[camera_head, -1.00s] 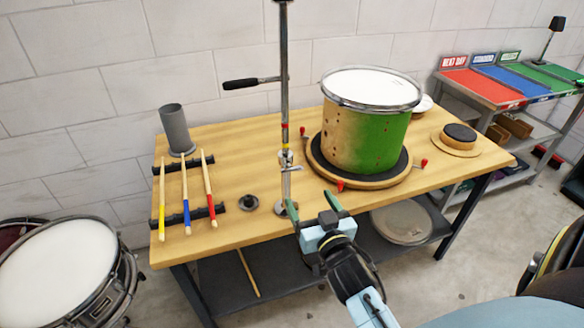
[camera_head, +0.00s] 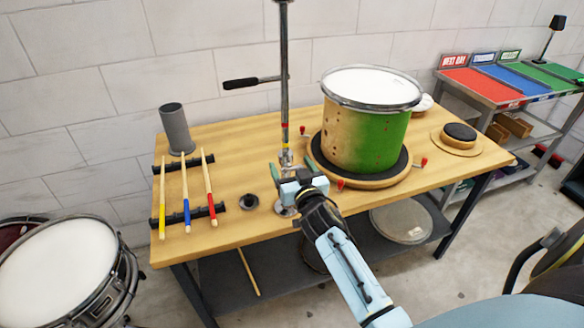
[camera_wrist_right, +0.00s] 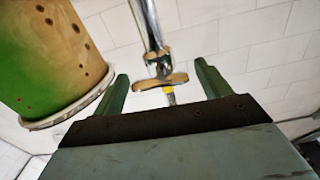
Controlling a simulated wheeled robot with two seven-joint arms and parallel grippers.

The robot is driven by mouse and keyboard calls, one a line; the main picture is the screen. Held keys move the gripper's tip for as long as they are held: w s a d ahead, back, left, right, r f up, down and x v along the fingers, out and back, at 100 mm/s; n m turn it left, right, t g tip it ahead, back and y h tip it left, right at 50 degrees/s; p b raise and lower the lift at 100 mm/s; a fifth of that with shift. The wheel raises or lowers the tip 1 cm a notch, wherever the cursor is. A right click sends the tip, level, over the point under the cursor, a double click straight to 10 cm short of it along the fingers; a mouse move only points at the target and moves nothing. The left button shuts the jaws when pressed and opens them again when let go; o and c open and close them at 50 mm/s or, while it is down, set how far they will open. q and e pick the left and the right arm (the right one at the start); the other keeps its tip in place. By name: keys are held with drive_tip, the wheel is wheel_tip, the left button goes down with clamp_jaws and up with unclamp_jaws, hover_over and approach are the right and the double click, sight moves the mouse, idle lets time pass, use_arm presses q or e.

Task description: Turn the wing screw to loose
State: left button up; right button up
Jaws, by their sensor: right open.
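The vertical metal stand (camera_head: 285,75) rises from the bench, with red and yellow bands low on its post. The wing screw (camera_wrist_right: 163,82) shows in the right wrist view as a flat wing-shaped piece on the post, ahead of and between my fingers. My right gripper (camera_head: 292,170) is at the stand's lower part, in front of the wing screw, and hides most of it in the head view. In the right wrist view my right gripper (camera_wrist_right: 162,85) is open, its two green fingers apart with no visible contact. My left gripper is not in view.
A green and tan drum (camera_head: 366,125) sits on a round base (camera_head: 312,150) just right of the stand. Several drumsticks (camera_head: 185,195) lie on a black rack to the left, near a grey cup (camera_head: 176,130). A small dark round part (camera_head: 240,201) lies left of the stand.

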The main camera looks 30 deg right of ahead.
drive_tip(key=shift+c, duration=0.2)
drive_tip(key=c, duration=0.9)
drive_tip(key=shift+c, duration=0.2)
drive_tip(key=shift+n, duration=0.3)
drive_tip(key=n, duration=0.5)
drive_tip(key=shift+a, duration=0.1)
drive_tip(key=n, duration=0.6)
drive_tip(key=shift+a+f, duration=0.1)
drive_tip(key=shift+n, duration=0.5)
drive_tip(key=o, duration=1)
